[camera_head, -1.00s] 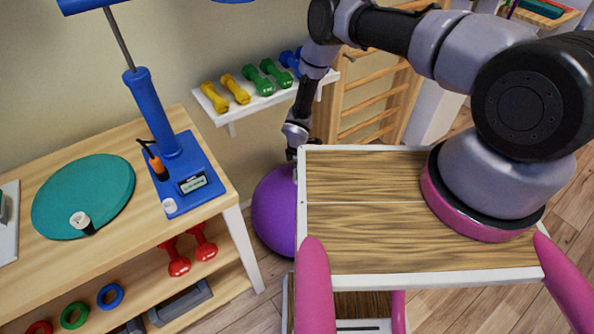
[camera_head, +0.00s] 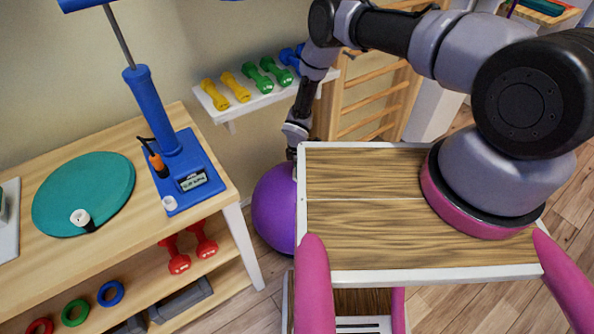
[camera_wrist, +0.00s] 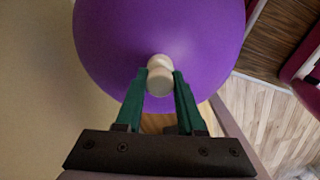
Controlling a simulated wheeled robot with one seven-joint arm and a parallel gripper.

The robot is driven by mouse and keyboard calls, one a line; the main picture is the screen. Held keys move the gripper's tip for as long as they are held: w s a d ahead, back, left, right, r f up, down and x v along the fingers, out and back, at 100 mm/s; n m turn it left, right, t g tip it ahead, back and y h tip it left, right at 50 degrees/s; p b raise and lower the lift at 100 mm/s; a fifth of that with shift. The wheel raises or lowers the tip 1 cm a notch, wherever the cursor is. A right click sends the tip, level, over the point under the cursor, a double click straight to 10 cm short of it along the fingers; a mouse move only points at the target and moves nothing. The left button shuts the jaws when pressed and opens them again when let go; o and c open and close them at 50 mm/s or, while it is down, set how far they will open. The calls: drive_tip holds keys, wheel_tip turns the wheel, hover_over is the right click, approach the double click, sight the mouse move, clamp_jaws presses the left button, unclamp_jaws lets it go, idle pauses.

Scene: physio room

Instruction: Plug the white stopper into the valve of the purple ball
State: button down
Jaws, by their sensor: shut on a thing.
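The purple ball (camera_head: 273,208) rests on the floor between the wooden bench and my own top deck, which hides its right part. It fills the upper middle of the wrist view (camera_wrist: 120,35). My gripper (camera_wrist: 160,84) is shut on the white stopper (camera_wrist: 160,82), held between the green fingertips. The stopper's far end lies over the ball's surface, in line with a pale round part. I cannot tell whether it touches the ball or sits in the valve; the stopper hides that spot. In the head view my gripper (camera_head: 292,153) is just above the ball, its tips mostly hidden.
The wooden bench (camera_head: 110,255) at left carries a blue pump (camera_head: 168,150), a teal disc (camera_head: 75,190) with a small white-and-black item, and a small white piece (camera_head: 169,203). A wall shelf (camera_head: 232,112) with dumbbells is behind the arm. Wooden wall bars (camera_head: 375,95) stand behind.

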drive_tip(key=shift+s+d+f, duration=0.1)
drive_tip(key=shift+f, duration=0.35)
drive_tip(key=shift+c, duration=1.9)
unclamp_jaws()
drive_tip(key=shift+s+f, duration=0.1)
drive_tip(key=shift+s, duration=0.2)
drive_tip(key=shift+a+r, duration=0.2)
drive_tip(key=shift+r, duration=0.25)
drive_tip(key=shift+w+d+r, duration=0.1)
drive_tip(key=shift+w+r, duration=0.05)
drive_tip(key=shift+r, duration=0.55)
drive_tip(key=shift+w+r, duration=0.15)
drive_tip(key=shift+r, duration=0.5)
drive_tip(key=shift+w+r, duration=0.1)
drive_tip(key=shift+r, duration=1.65)
